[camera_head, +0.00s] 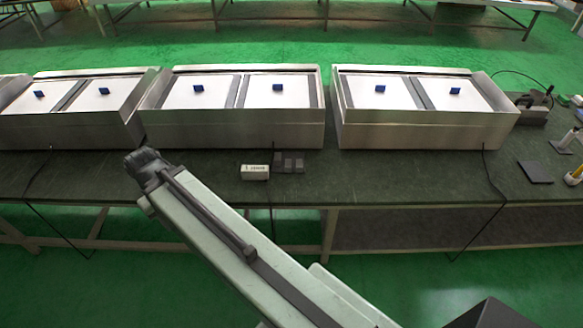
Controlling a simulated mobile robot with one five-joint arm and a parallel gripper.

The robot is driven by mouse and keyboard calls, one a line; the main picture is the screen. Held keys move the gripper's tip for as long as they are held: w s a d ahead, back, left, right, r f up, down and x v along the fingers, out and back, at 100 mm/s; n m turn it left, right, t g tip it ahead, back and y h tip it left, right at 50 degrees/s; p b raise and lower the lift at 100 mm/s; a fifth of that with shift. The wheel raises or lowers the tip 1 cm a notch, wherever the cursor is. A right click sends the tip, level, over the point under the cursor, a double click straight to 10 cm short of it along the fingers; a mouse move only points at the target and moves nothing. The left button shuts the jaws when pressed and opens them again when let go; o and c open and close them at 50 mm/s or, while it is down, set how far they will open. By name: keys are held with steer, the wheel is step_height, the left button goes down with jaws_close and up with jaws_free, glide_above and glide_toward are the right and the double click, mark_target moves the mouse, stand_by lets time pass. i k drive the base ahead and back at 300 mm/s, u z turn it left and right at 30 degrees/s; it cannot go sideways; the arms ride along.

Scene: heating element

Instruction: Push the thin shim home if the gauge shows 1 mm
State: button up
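A small pale box with a dark marking on its front, possibly the gauge (255,172), sits near the front edge of the dark green bench. Its reading is too small to make out. Just right of it lies a group of small dark grey pieces, possibly the shims (289,163). I cannot tell which is thin or how far any is pushed in. My arm reaches from the lower right up to a dark joint at the bench's front edge, left of the pale box. My gripper does not show.
Steel trays (235,131) with white panels and blue tabs line the bench (390,180). At the right are a dark pad (535,173), a grey device (532,112) and yellow-handled tools. Cables hang over the front edge. Bare bench lies right of the shims.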

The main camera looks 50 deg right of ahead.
mark_target(300, 163)
steer(key=u, duration=0.05)
steer(key=i, duration=1)
